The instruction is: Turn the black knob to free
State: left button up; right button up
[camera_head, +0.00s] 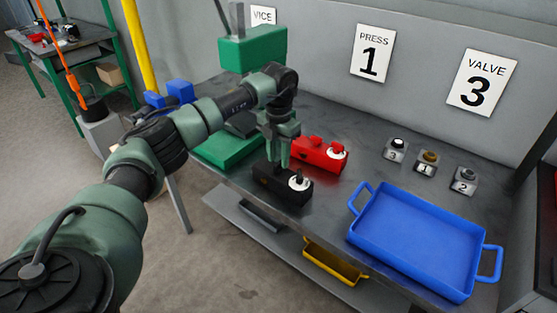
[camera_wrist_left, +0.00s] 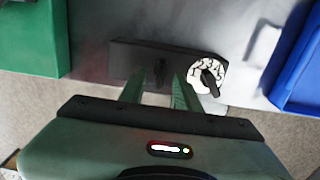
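A low black box (camera_head: 288,190) stands near the table's front edge; it also shows in the left wrist view (camera_wrist_left: 132,62). A small upright black knob (camera_wrist_left: 160,70) is on its top. A round white dial with dark marks (camera_wrist_left: 199,72) and a black pointer (camera_wrist_left: 210,82) is at its right end. My left gripper (camera_head: 279,163) points down over the box. In the left wrist view its two green fingers (camera_wrist_left: 157,84) are spread apart, with the knob showing between them. I cannot tell whether either finger touches it. My right gripper is not in view.
A red box (camera_head: 312,155) with its own white dial stands just behind. A green press (camera_head: 252,48) is at the left. A blue tray (camera_head: 420,241) lies at the right. Several small numbered button blocks (camera_head: 427,163) stand behind the tray. A yellow bin (camera_head: 335,264) is below.

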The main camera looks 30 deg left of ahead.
aim_at(279, 163)
pick_arm(q)
notch_tip(279, 163, up, 7)
jog(key=shift+f+b, duration=0.2)
jog(key=shift+b, duration=0.55)
jog(key=shift+d, duration=0.1)
